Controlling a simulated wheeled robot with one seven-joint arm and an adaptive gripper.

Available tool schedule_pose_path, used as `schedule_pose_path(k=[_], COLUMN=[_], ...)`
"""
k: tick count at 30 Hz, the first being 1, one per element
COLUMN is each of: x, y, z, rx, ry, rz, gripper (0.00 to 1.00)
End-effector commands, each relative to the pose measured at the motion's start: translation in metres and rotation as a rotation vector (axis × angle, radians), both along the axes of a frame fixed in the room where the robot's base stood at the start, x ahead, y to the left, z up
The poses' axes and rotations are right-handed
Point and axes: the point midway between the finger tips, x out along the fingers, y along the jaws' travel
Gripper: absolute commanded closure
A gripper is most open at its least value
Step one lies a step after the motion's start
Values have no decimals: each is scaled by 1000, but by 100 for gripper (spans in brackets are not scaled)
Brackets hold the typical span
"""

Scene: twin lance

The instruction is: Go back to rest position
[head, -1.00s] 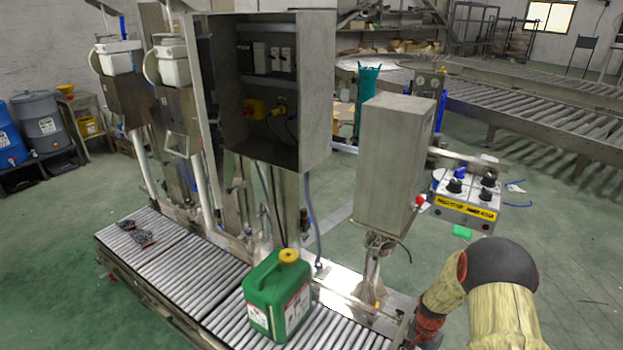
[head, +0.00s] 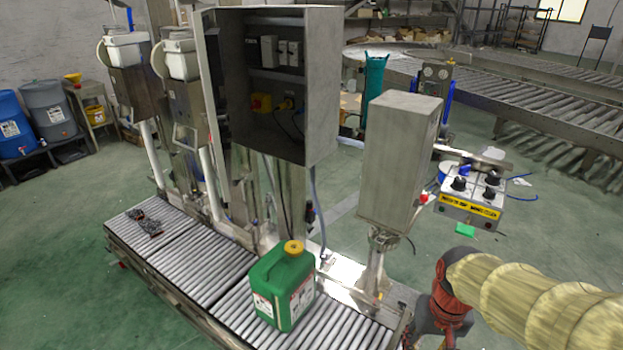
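My arm, in a yellowish sleeve, comes in from the right edge of the head view. Its dark and red end part (head: 440,305) is low on the right, beside the near right end of the roller conveyor (head: 215,270). The fingers of my gripper cannot be made out, so I cannot tell whether it is open or shut. A green jerrycan (head: 283,285) with a yellow cap stands upright on the conveyor, to the left of my arm and apart from it.
A grey control box (head: 400,160) on a post and a button panel (head: 472,195) stand behind my arm. An open electrical cabinet (head: 280,85) rises behind the conveyor. Gloves (head: 145,223) lie on the far left rollers. Green floor is clear at the front left.

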Motion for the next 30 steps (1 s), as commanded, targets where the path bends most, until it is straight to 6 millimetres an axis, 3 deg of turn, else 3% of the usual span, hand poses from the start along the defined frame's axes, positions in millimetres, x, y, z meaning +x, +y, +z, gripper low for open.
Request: schedule_pose_path(k=[1, 9, 18, 23, 30], x=[-9, -49, -66, -68, -68], y=[5, 28, 44, 49, 49], z=[18, 84, 150, 160, 160], rx=[-6, -28, -41, -40, -39], ry=[-35, -215, -423, -454, -451], rz=[20, 93, 147, 162, 165], gripper=[57, 57, 57, 57, 57])
